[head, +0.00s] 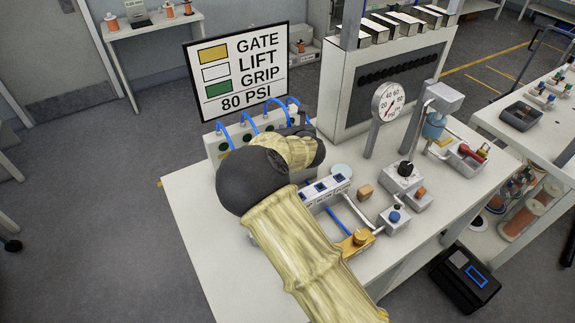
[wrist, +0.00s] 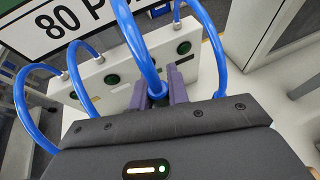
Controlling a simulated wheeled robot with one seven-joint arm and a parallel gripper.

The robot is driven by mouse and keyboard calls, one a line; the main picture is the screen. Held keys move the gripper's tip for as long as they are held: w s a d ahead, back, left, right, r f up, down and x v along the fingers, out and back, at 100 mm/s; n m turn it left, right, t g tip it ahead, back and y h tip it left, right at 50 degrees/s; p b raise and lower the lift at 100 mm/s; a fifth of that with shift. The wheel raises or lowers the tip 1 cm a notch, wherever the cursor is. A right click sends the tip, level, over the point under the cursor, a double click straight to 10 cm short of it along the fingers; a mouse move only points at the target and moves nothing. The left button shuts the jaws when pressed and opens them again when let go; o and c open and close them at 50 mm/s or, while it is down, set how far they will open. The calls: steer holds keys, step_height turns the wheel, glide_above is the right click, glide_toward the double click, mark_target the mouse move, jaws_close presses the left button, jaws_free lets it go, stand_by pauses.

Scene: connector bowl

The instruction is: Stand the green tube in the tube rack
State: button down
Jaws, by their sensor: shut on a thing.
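I see no green tube and no tube rack in either view. My gripper (wrist: 158,88) is shut on a blue tube (wrist: 147,66), whose end lies between the two purple fingers. The tube arcs up from there and out of the wrist view's top. A white block (wrist: 98,80) with dark green round ports and several blue tubes stands just beyond the fingers. In the head view, the white block (head: 213,146) is partly hidden behind my arm, and my fingertips are too hidden to make out.
A sign (head: 237,71) reads GATE, LIFT, GRIP, 80 PSI. On the white table (head: 190,190), a gauge (head: 388,101), a black-knobbed box (head: 405,180) and a small brown block (head: 365,191) stand to the right. A large grey-white cabinet (head: 345,90) stands behind. The table's left front is clear.

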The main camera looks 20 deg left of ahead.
step_height(320, 180, down, 5)
steer(key=shift+f+p, duration=0.1)
steer(key=shift+p, duration=0.45)
steer(key=shift+a, duration=0.1)
steer(key=shift+f+p, duration=0.65)
steer(key=shift+f, duration=1.35)
steer(key=shift+f, duration=0.1)
steer(key=c, duration=1.4)
jaws_free()
steer(key=shift+o, duration=0.3)
